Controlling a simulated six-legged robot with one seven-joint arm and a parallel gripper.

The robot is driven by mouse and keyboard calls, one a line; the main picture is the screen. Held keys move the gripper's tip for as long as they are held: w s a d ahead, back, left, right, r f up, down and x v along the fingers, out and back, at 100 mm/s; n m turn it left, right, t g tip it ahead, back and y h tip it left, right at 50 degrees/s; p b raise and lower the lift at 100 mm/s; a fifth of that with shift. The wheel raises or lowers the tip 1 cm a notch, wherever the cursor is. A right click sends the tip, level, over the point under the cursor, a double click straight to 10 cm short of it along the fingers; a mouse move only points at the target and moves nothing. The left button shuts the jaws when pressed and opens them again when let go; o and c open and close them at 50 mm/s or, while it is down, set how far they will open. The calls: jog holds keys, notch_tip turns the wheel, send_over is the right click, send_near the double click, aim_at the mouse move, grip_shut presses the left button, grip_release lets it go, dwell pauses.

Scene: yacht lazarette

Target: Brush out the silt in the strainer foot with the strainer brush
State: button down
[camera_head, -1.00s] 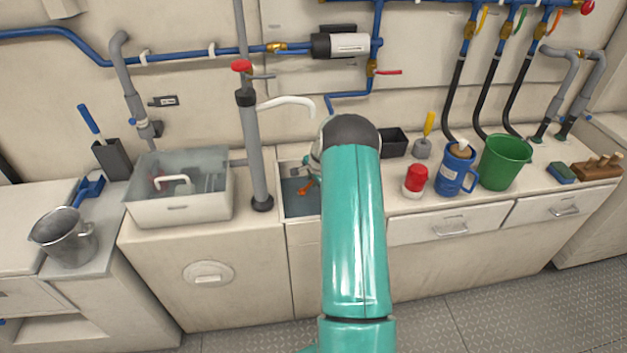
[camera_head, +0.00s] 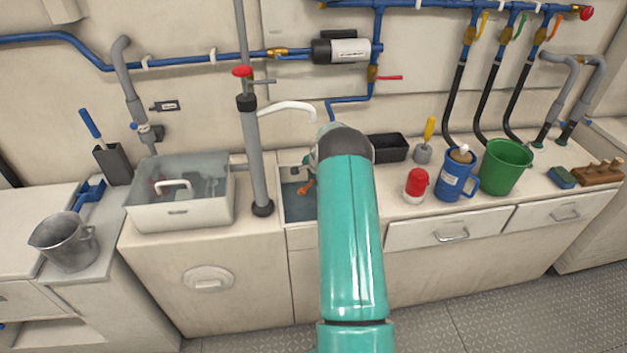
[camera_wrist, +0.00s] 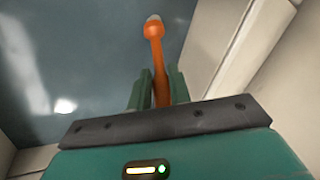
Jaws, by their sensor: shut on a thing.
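My gripper (camera_wrist: 158,88) is shut on an orange rod with a wider collar and a pale tip, which I take for the strainer brush (camera_wrist: 157,60). The brush points away from the fingers over a grey-blue, shiny surface that looks like water. In the head view a bit of orange (camera_head: 307,187) shows at the sunken well (camera_head: 285,216), left of my arm. My arm hides most of the gripper there. I cannot make out the strainer foot, the silt or the bristles, nor whether the tip touches anything.
A grey hand pump (camera_head: 254,160) with a white spout stands just left of the well. A black tray (camera_head: 388,148), red-capped container (camera_head: 416,186), blue jug (camera_head: 456,180) and green bucket (camera_head: 505,168) stand to the right. Pale walls border the well.

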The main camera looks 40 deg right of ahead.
jog(key=shift+s+f, duration=0.1)
jog(key=shift+s+a+r, duration=0.2)
jog(key=shift+s+a, duration=0.8)
jog(key=shift+s, duration=0.2)
jog(key=shift+w+d, duration=0.1)
jog(key=shift+w, duration=0.05)
jog(key=shift+w+d+f, duration=0.15)
jog(key=shift+w+d, duration=0.75)
jog(key=shift+w, duration=0.2)
jog(key=shift+s+a, duration=0.1)
jog(key=shift+s+a, duration=0.9)
jog(key=shift+s, duration=0.25)
jog(key=shift+w, duration=0.1)
jog(key=shift+w+d, duration=1)
jog(key=shift+w, duration=0.15)
